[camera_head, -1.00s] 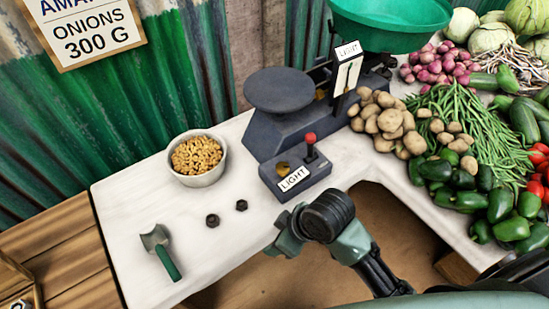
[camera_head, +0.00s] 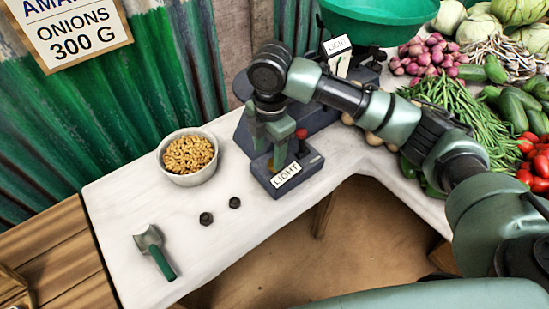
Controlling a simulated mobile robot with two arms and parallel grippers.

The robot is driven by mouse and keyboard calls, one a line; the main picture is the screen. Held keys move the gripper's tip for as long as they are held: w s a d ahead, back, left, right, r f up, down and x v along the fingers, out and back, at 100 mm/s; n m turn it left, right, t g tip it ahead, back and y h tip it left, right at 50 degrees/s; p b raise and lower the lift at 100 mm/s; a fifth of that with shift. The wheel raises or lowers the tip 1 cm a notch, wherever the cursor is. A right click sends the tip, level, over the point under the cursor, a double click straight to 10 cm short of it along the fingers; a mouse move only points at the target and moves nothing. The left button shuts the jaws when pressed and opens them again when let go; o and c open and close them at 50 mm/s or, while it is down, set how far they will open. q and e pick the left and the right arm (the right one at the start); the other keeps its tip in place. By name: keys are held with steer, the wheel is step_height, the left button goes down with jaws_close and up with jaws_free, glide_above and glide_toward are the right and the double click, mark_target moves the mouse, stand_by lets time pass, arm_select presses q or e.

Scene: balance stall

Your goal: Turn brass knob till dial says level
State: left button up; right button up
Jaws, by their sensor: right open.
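The dark control box (camera_head: 302,174) stands on the white counter, with a "LIGHT" label (camera_head: 286,174) on its front and a red-topped lever (camera_head: 301,134). My right gripper (camera_head: 272,158) points down over the left part of this box, open, at the brass knob. The knob is mostly hidden by the fingers, and I cannot tell whether they touch it. My left gripper is out of view.
A bowl of nuts (camera_head: 188,158) stands left of the box. Two dark hex nuts and a green-handled tool (camera_head: 154,250) lie on the counter (camera_head: 120,205). Vegetables and a green basin (camera_head: 385,20) crowd the right and back. The counter's front left is mostly clear.

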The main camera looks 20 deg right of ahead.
steer(key=shift+w+d+r, duration=0.3)
steer(key=shift+d+r, duration=0.15)
steer(key=shift+r, duration=0.1)
steer(key=shift+w+d+r, duration=0.3)
steer(key=shift+d+r, duration=0.15)
steer(key=shift+r, duration=0.05)
step_height(320, 180, down, 8)
steer(key=shift+r, duration=0.15)
